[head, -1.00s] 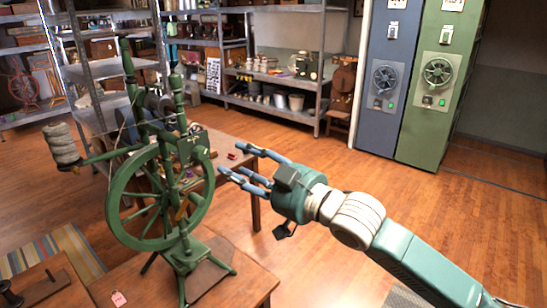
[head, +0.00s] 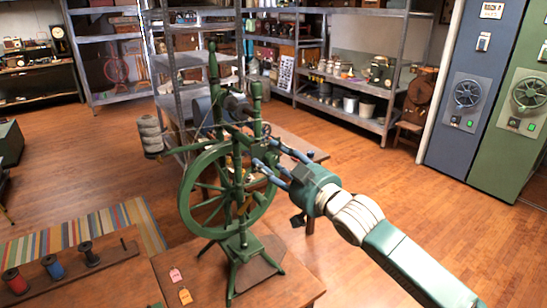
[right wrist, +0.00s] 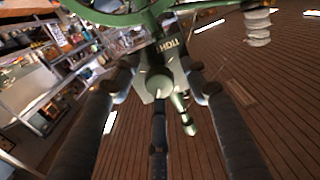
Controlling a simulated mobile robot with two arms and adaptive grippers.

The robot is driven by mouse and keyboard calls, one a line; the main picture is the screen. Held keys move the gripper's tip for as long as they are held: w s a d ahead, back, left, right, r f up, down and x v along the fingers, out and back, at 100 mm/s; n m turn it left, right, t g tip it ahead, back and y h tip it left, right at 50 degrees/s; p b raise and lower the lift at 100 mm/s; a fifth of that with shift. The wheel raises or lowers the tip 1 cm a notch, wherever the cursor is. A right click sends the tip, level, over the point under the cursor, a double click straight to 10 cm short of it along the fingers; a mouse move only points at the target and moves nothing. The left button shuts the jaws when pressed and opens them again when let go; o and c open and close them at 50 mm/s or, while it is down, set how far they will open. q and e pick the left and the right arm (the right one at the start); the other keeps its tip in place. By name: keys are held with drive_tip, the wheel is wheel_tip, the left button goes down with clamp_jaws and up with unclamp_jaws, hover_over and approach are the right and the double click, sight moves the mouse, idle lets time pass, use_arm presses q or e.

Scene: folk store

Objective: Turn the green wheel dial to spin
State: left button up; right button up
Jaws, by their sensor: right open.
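A green spinning wheel (head: 188,205) stands upright on a wooden table left of centre in the head view. A small green box with lettering (right wrist: 160,68) shows ahead in the right wrist view, with a green rod (right wrist: 187,118) near it; the lettering is not fully legible. I cannot tell which part is the dial. My right gripper (head: 268,162) is open, its fingers pointing left close to the upper right of the wheel. In the right wrist view its fingers spread around the box; contact is unclear. My left gripper is not in view.
A blue cabinet (head: 455,150) and a green cabinet (head: 500,165) with round handwheels stand at right. Metal shelves line the back. Floor is clear between.

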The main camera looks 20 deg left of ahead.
clamp_jaws()
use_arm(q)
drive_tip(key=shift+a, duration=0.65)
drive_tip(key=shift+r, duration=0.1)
use_arm(e)
drive_tip(key=m+p, duration=0.1)
drive_tip(key=m, duration=0.3)
drive_tip(key=shift+m, duration=0.4)
drive_tip(key=m+p, duration=0.1)
drive_tip(key=m, duration=0.3)
drive_tip(key=shift+m, duration=0.3)
drive_tip(key=m+p, duration=0.2)
drive_tip(key=m, duration=0.2)
drive_tip(key=shift+r, duration=0.15)
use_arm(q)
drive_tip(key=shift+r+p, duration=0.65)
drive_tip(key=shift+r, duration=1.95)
use_arm(e)
drive_tip(key=shift+m, duration=1.8)
